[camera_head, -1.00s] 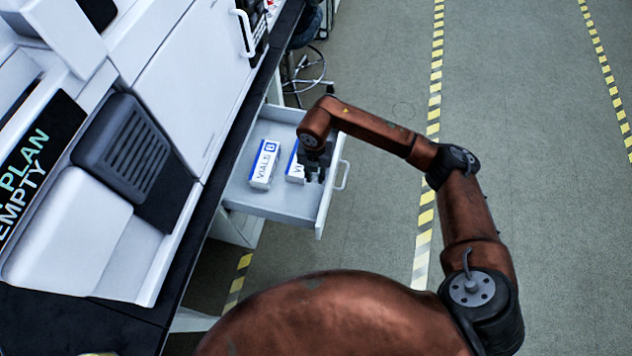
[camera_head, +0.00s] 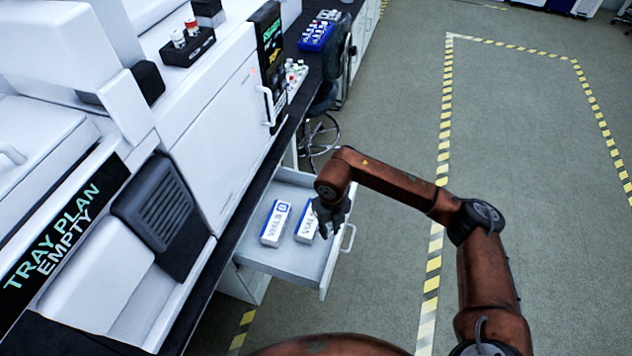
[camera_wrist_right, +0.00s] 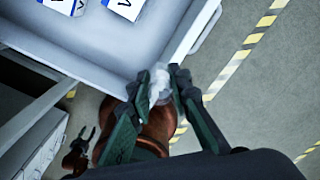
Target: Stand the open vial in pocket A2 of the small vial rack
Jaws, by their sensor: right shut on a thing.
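My right gripper (camera_head: 328,228) hangs over the front part of the open drawer in the head view. In the right wrist view its fingers (camera_wrist_right: 160,88) are shut on a small clear, whitish thing (camera_wrist_right: 159,80), which looks like the open vial. The head view does not show it clearly. A blue rack (camera_head: 316,36) with several vials stands far back on the counter. I cannot tell whether it is the small vial rack, and no pocket labels are readable. My left gripper (camera_wrist_right: 84,141) shows small and dark at the lower left of the wrist view.
The open drawer (camera_head: 275,262) holds two white-and-blue vial boxes (camera_head: 276,222). A black holder (camera_head: 190,48) with capped vials sits on the white instrument. Small capped bottles (camera_head: 296,74) stand on the counter. A stool (camera_head: 320,130) is behind the drawer. Floor to the right is clear.

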